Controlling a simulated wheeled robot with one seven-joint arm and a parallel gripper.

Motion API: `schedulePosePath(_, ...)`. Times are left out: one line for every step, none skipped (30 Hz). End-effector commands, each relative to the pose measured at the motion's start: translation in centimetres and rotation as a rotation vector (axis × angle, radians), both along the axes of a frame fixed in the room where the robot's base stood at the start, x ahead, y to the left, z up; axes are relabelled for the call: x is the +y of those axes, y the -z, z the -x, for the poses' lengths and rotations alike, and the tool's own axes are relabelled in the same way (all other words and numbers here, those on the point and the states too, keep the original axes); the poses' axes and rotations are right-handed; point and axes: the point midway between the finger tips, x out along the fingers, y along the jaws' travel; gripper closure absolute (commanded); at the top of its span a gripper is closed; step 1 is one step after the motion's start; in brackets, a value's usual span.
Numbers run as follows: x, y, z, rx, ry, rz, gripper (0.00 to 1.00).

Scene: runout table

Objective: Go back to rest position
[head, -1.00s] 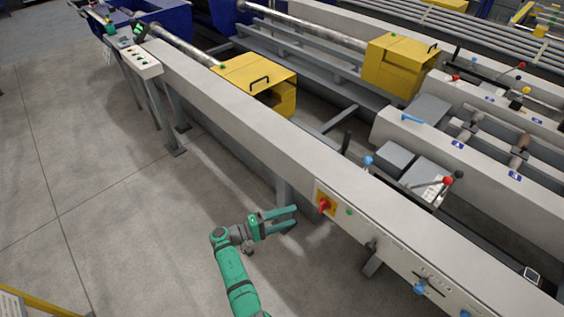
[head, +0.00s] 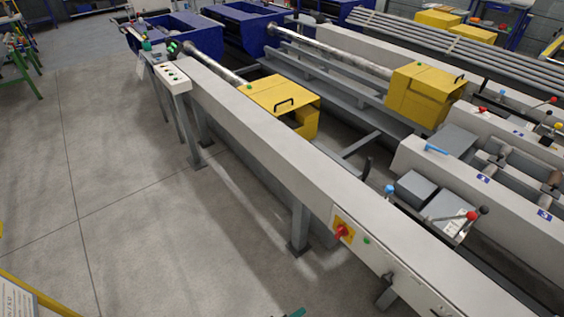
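My gripper is out of the head view. Only a small green piece of my arm shows at the bottom edge, right of the middle. The long grey runout table (head: 262,141) runs from the upper left to the lower right. A red rotary switch on a yellow plate (head: 343,231) sits on its near face, with a green button (head: 366,240) beside it. Whether my gripper is open or shut, or holds anything, is hidden.
Bare concrete floor (head: 120,190) lies left of the table. A grey control box (head: 172,77) stands on legs at the table's far end. Table support legs (head: 300,224) reach the floor. Yellow guards (head: 281,98) and a yellow barrier (head: 30,289) are also in view.

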Motion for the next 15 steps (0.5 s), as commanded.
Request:
schedulePosePath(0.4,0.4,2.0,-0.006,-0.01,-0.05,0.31)
schedulePosePath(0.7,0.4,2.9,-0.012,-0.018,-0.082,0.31)
schedulePosePath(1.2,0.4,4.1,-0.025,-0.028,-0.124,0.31)
schedulePosePath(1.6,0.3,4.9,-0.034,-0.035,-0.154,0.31)
schedulePosePath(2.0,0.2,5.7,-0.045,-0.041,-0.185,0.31)
schedulePosePath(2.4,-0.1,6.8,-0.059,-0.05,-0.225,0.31)
schedulePosePath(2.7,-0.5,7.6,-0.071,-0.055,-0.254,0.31)
schedulePosePath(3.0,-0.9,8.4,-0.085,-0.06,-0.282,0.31)
schedulePosePath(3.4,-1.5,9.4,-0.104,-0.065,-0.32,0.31)
schedulePosePath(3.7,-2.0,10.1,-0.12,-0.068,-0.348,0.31)
schedulePosePath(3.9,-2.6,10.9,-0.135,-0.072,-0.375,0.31)
schedulePosePath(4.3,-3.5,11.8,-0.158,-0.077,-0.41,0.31)
schedulePosePath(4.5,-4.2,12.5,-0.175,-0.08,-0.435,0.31)
schedulePosePath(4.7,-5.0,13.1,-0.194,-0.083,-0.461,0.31)
schedulePosePath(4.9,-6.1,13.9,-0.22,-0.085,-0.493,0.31)
